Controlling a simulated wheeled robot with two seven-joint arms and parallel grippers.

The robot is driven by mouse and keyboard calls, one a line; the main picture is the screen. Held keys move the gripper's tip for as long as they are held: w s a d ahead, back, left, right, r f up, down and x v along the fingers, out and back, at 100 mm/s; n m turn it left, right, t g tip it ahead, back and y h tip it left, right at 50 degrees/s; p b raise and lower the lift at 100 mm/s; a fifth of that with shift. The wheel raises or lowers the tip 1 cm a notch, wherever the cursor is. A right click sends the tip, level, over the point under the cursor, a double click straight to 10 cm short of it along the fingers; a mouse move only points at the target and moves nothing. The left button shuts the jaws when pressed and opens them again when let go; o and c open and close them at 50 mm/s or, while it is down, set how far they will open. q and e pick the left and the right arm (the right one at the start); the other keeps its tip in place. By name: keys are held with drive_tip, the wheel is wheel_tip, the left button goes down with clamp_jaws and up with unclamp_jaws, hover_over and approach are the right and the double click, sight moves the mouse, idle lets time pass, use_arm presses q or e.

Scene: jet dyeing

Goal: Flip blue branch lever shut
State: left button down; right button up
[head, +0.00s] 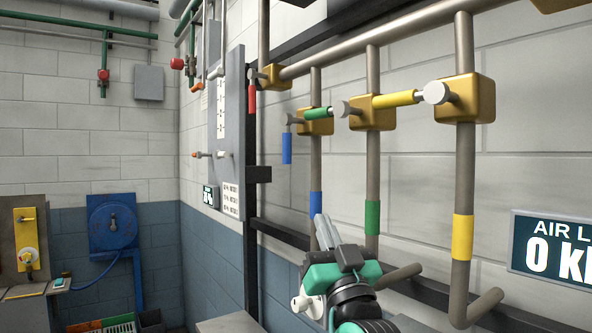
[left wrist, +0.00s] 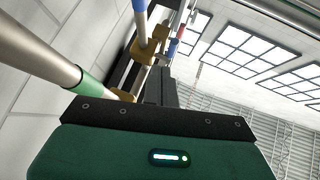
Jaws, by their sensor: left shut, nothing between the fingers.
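The blue branch lever (head: 287,147) hangs straight down from its pivot beside a yellow valve block (head: 314,121) on the blue-banded branch pipe (head: 315,204). My left gripper (head: 323,230) is shut and empty, pointing up. It shows below the blue lever and a little to its right, in front of the lower part of the blue-banded pipe, apart from the lever. My right gripper is not in view.
A red lever (head: 252,96) hangs down at the left. The green lever (head: 318,113) and yellow lever (head: 395,99) lie crosswise. A header pipe (head: 350,42) runs above; a bent pipe end (head: 400,276) juts out near my gripper. An air display (head: 552,247) is at right.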

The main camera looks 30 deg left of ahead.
sight(289, 143)
use_arm(q)
drive_tip(key=s+r+y, duration=0.1)
drive_tip(key=r+n+g, duration=0.1)
drive_tip(key=r, duration=0.1)
drive_tip(key=s+r+n+y, duration=0.1)
drive_tip(key=r, duration=0.1)
drive_tip(key=shift+s+d+g+y, duration=0.3)
drive_tip(key=shift+d, duration=0.1)
drive_tip(key=p+x, duration=0.2)
drive_tip(key=x, duration=0.2)
drive_tip(key=a+f+p+x, duration=0.1)
drive_tip(key=p+x, duration=0.2)
drive_tip(key=x, duration=0.1)
drive_tip(key=w+f+p+x, duration=0.1)
drive_tip(key=p+x, duration=0.2)
drive_tip(key=x, duration=0.1)
drive_tip(key=shift+w+a+r, duration=0.2)
drive_tip(key=shift+w+a, duration=0.05)
drive_tip(key=shift+a, duration=0.35)
